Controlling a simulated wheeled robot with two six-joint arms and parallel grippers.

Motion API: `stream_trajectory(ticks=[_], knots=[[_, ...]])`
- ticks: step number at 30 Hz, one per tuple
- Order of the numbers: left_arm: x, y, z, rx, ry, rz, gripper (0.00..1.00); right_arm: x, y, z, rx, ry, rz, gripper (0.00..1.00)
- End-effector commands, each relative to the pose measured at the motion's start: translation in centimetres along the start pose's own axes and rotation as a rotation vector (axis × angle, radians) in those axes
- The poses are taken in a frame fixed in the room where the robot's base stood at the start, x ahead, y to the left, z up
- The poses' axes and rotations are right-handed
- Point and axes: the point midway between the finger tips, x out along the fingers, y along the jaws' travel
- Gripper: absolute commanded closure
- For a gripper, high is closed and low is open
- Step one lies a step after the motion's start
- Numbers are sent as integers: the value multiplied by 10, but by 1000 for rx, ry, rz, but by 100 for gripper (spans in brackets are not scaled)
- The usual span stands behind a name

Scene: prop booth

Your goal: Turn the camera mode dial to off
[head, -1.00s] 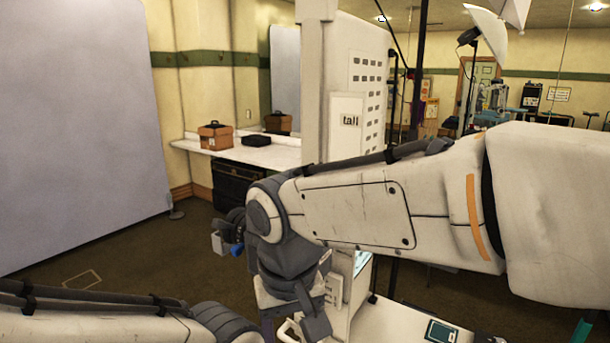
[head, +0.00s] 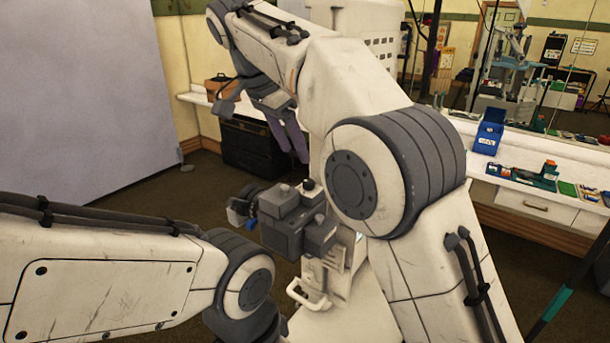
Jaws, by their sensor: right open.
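The camera (head: 290,225) is a dark grey boxy body on a white stand, low in the middle of the head view. Small round knobs show on its top, one of them a dark knob (head: 308,184). I cannot tell which is the mode dial or read any setting. My right gripper (head: 289,148) is open and empty, its purple-grey fingers pointing down. In the picture it is above the camera, apart from it. My left arm comes in from the left, and its gripper is out of view below the frame.
A white counter (head: 530,160) at the right holds a blue box (head: 488,132) and several small items. A brown box (head: 216,88) stands on the shelf at the back left, above a black case (head: 250,148). A grey panel (head: 75,95) fills the left. Open floor lies left of the camera.

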Motion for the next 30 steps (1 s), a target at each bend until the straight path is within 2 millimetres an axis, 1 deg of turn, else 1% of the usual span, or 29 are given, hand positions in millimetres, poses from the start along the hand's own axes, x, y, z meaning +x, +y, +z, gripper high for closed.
stream_trajectory(ticks=[1, 3, 9, 12, 15, 18, 26, 27, 29, 30], knots=[[8, -1, 0, 0, 0, 0, 50, 13, 1, 2, 0, -1, 3, 39], [10, -1, 1, 1, 0, 0, 50, 26, 1, 1, -2, -1, 3, 39], [14, -1, 1, 1, 0, 0, 50, 60, 1, 1, -3, -2, 3, 39], [14, -1, 1, 1, 0, 0, 50, 72, 1, 0, -2, -2, 1, 39], [14, -1, 1, 1, 0, 0, 50, 81, 1, 0, -3, -2, 0, 39], [14, -1, 1, 1, 0, 0, 50, 85, 0, 1, -3, -1, -2, 39], [14, -1, 1, 1, 0, 0, 50, 86, 0, 1, -3, -1, -2, 39], [14, -1, 1, 1, 0, 0, 50, 86, 0, 1, -3, -1, -2, 55], [14, -1, 1, 1, 0, 0, 50, 86, 0, 1, -3, -1, -2, 78], [14, -1, 1, 1, 0, 0, 50, 86, 0, 1, -3, -1, -2, 93]])
